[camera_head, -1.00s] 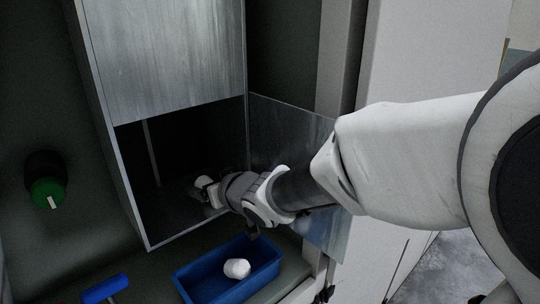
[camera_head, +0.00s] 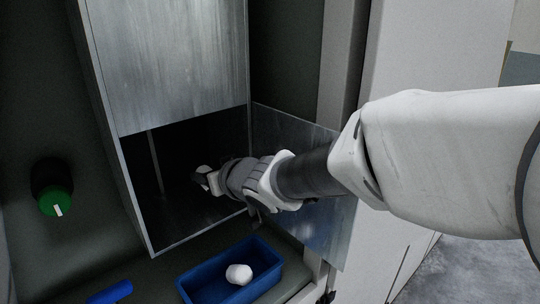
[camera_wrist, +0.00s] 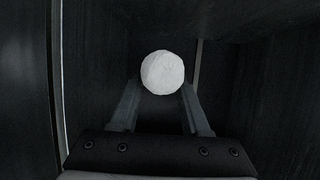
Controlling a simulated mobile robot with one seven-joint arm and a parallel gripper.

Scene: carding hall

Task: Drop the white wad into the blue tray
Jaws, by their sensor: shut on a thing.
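My gripper (camera_wrist: 162,90) is shut on a white wad (camera_wrist: 162,72), which sits between its fingertips in the wrist view. The blue tray (camera_head: 190,291) stands below and in front of the opening, lower and nearer than my gripper. Another white wad (camera_head: 239,274) lies inside the tray.
A raised metal panel (camera_head: 165,60) covers the compartment's upper part. A metal side panel (camera_head: 300,150) stands right of the opening, behind my arm. A green knob (camera_head: 54,201) is on the left wall. A blue-handled object (camera_head: 110,292) lies left of the tray.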

